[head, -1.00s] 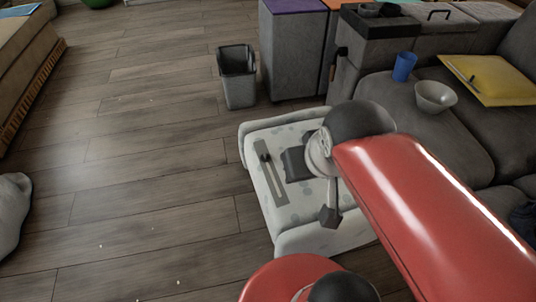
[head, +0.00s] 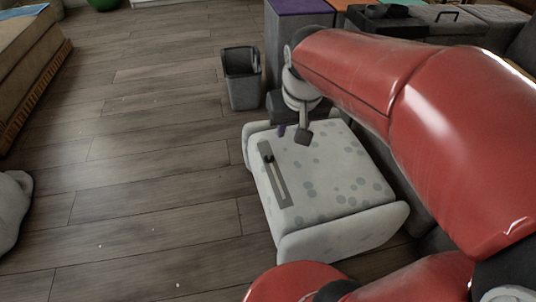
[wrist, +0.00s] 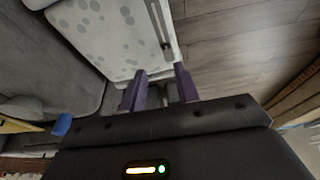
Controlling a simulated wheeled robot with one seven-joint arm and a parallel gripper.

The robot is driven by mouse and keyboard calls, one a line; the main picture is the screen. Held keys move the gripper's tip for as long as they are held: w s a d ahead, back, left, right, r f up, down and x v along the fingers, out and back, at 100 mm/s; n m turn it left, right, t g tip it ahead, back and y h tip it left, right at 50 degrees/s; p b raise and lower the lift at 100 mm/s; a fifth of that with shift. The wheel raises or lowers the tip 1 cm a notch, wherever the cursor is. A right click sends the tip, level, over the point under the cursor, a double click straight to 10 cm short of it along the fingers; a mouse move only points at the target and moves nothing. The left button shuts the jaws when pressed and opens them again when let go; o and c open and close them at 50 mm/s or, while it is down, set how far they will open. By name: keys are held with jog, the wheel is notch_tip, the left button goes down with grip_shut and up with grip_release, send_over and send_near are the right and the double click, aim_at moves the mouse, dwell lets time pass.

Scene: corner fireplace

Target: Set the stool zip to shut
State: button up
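The stool (head: 335,185) is a low white padded block with grey spots, standing on the floor. Its zip is a grey strip (head: 279,185) along the left part of the top. The dark zip slider (head: 268,158) sits near the far end of the strip. In the wrist view the strip (wrist: 155,14) and slider (wrist: 166,44) show at the top. My gripper (head: 293,134) is over the stool's far edge, up and right of the slider and apart from it. Its two purple fingers (wrist: 160,86) are spread with nothing held between them.
A grey bin (head: 242,80) stands on the floor beyond the stool. Grey cabinets (head: 285,35) stand behind, and a dark sofa is largely hidden by my red arm. A blue cup (wrist: 61,125) shows in the wrist view. The wooden floor (head: 150,170) left of the stool is clear.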

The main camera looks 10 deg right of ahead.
jog(key=w+f+g+b, duration=0.2)
jog(key=w+f+b, duration=0.1)
jog(key=w+f, duration=1)
jog(key=g+b, duration=0.2)
send_over(269, 154)
notch_tip(269, 154, down, 12)
jog(key=shift+r, duration=0.2)
notch_tip(269, 154, down, 8)
jog(key=shift+f+b, duration=0.1)
jog(key=shift+b, duration=0.35)
grip_shut()
